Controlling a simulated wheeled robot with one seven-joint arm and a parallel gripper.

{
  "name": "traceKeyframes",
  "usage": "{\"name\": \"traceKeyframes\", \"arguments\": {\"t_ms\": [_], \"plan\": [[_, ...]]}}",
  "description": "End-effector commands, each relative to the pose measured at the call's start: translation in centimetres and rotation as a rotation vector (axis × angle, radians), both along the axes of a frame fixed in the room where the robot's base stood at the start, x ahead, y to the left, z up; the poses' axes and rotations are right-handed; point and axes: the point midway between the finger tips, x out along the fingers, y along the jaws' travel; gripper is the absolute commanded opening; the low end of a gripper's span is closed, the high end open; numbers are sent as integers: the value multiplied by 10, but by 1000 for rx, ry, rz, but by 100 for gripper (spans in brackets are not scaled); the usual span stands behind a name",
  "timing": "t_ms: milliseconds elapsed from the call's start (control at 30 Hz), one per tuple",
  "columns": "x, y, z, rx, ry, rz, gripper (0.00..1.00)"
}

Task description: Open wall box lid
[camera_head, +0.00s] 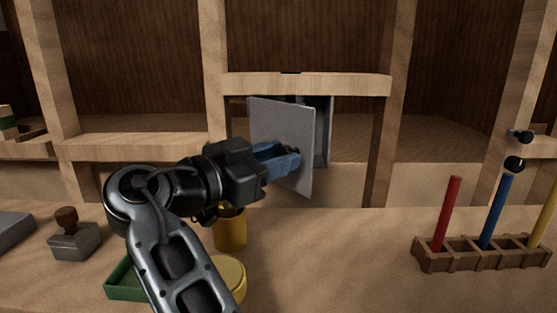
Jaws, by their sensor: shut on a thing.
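The wall box (327,130) is a grey metal box set below a wooden crossbar on the back wall. Its grey lid (270,118) stands swung out from the box toward me, at an angle, so the lid's flat face shows and a dark gap is visible behind its upper right edge. My gripper (292,160), with blue fingers, reaches from the left to the lid's middle right part and is shut on the lid. The fingertips and the exact grip point are partly hidden. Most of the box's inside is hidden behind the lid.
A wooden rack (480,253) with red, blue and yellow sticks stands at the right. A stamp (72,235), a green tray (122,281) and yellow containers (230,228) lie at the left and under my arm. The counter's middle is clear.

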Motion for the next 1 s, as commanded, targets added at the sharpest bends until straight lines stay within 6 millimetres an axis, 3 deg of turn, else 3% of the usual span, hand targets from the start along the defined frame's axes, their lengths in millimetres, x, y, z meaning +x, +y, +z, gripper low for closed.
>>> {"name": "traceKeyframes", "arguments": {"t_ms": [200,233,500,767,1000], "plan": [[0,-1,-1,0,2,-1,0],[0,-1,-1,0,2,-1,37],[0,0,0,0,1,0,61],[-1,1,0,1,1,1,61],[-22,25,0,-1,1,4,61]]}}
